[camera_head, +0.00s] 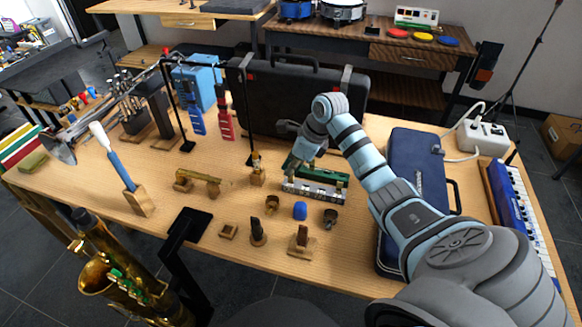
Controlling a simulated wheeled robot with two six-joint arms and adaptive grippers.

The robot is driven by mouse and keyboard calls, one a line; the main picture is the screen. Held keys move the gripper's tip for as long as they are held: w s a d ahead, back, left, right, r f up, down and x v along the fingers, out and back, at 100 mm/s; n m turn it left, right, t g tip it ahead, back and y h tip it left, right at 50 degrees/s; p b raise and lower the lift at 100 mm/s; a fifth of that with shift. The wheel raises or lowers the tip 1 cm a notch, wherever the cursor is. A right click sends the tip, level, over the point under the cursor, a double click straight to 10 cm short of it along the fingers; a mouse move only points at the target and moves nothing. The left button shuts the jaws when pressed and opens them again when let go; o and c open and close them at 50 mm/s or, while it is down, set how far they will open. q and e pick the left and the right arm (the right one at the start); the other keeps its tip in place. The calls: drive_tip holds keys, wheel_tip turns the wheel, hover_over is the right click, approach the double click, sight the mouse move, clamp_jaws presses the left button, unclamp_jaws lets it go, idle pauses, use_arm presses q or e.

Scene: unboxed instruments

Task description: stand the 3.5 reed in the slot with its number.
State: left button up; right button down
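A green rack with a pale front strip (314,192) lies near the middle of the wooden table; it looks like the slotted reed holder, but its numbers are too small to read. My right gripper (301,158) reaches down from the right, just behind and over the rack's back left part. Its fingertips are small and partly merge with the rack, so I cannot tell whether they are open or hold anything. I cannot make out the 3.5 reed; it may be hidden at the fingers. My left gripper is not in view.
A brass part (197,181) lies left. A black case (290,95) stands behind; a blue case (412,150) lies right, beneath my arm.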

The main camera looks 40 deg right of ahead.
drive_tip(key=shift+f+b, duration=0.8)
drive_tip(key=shift+f, duration=0.35)
idle(0.7)
drive_tip(key=c, duration=1.7)
unclamp_jaws()
drive_tip(key=shift+r, duration=0.2)
drive_tip(key=v, duration=1.1)
drive_tip(key=shift+s+r, duration=0.1)
drive_tip(key=shift+r, duration=0.25)
